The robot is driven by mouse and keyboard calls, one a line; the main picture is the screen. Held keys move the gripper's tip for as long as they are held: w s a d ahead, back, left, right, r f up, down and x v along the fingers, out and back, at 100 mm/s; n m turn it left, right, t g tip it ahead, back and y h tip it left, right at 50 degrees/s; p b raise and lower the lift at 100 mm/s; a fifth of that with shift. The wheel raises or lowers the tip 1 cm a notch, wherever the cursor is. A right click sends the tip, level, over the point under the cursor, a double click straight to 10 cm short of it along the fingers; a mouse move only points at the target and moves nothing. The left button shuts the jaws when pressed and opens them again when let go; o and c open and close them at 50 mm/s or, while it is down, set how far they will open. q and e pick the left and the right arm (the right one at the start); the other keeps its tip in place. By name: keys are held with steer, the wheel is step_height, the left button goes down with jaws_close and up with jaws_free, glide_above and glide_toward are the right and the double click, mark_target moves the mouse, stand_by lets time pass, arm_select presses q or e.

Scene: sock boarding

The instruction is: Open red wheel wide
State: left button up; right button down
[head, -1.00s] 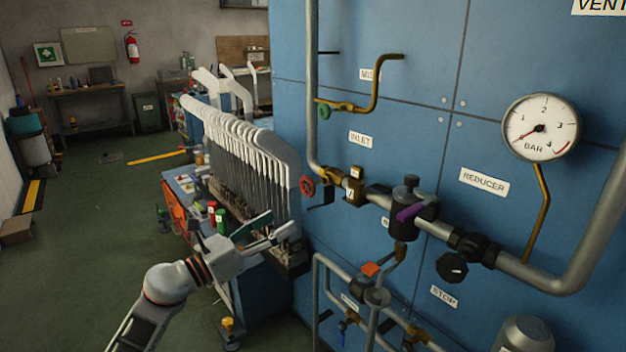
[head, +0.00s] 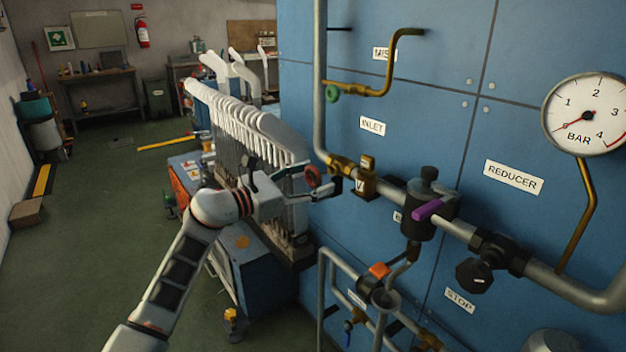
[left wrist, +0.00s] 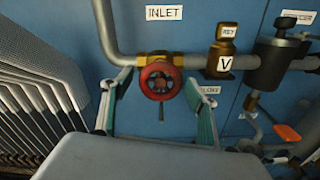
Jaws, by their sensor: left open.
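The red wheel (head: 312,177) is a small handwheel on the brass valve of the inlet pipe, under the INLET label. It also shows in the left wrist view (left wrist: 160,81), facing the camera. My left gripper (head: 298,178) is open in front of the wheel. In the left wrist view its two green-lined fingers (left wrist: 158,88) stand either side of the wheel, with a gap on each side. I cannot tell whether the fingertips reach past the rim. My right gripper is not in view.
The pressure gauge (head: 585,114) hangs at the right, its needle low. A black reducer with a purple handle (head: 429,209) and a black stop knob (head: 474,276) sit along the pipe. The rack of white sock forms (head: 245,125) stands close at the left. The green floor is open further left.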

arm_select(q)
steer(key=shift+w+d, duration=0.1)
steer(key=c, duration=1.2)
steer(key=shift+o, duration=0.2)
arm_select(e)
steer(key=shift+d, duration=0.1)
arm_select(q)
steer(key=shift+o, duration=0.2)
steer(key=shift+r, duration=0.1)
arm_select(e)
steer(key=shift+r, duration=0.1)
